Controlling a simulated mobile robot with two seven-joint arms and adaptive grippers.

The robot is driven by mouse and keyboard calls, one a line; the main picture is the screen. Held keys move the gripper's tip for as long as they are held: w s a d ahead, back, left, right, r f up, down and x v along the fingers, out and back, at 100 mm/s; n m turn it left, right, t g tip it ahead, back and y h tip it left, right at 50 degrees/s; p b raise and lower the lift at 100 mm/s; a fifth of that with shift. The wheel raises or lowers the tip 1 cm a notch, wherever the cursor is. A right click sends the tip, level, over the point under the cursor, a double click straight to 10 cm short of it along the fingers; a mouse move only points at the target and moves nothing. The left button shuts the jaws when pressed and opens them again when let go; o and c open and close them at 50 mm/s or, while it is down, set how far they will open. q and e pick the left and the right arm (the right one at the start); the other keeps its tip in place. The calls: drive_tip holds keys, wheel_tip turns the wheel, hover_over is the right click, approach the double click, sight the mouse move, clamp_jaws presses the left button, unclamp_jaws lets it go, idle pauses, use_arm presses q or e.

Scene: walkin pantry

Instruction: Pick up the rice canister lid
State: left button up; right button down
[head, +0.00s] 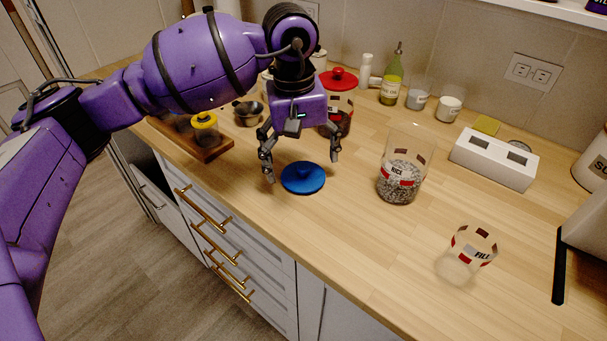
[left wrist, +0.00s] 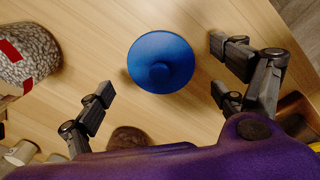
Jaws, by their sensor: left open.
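A round blue lid (head: 303,178) with a knob on top lies flat on the wooden counter near its front edge. It also shows in the left wrist view (left wrist: 160,63), between and a little beyond my fingers. My left gripper (head: 303,167) is open and empty, pointing down just above and behind the lid, with one finger to each side. No contact with the lid shows. A clear canister (head: 401,176) partly filled with speckled grains and with no lid on stands to the right of the lid. My right gripper is not in view.
A canister with a red lid (head: 339,79) stands behind my left gripper. A wooden board with a yellow-lidded jar (head: 204,122) is at left. An empty clear container (head: 468,252) and a white block (head: 494,158) are at right. Counter between lid and container is clear.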

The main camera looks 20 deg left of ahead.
use_arm(q)
wheel_tip(320, 180, down, 2)
drive_tip(key=shift+d+f, duration=0.15)
drive_tip(key=shift+f, duration=0.05)
drive_tip(key=shift+w+f, duration=0.1)
drive_tip(key=c, duration=1.2)
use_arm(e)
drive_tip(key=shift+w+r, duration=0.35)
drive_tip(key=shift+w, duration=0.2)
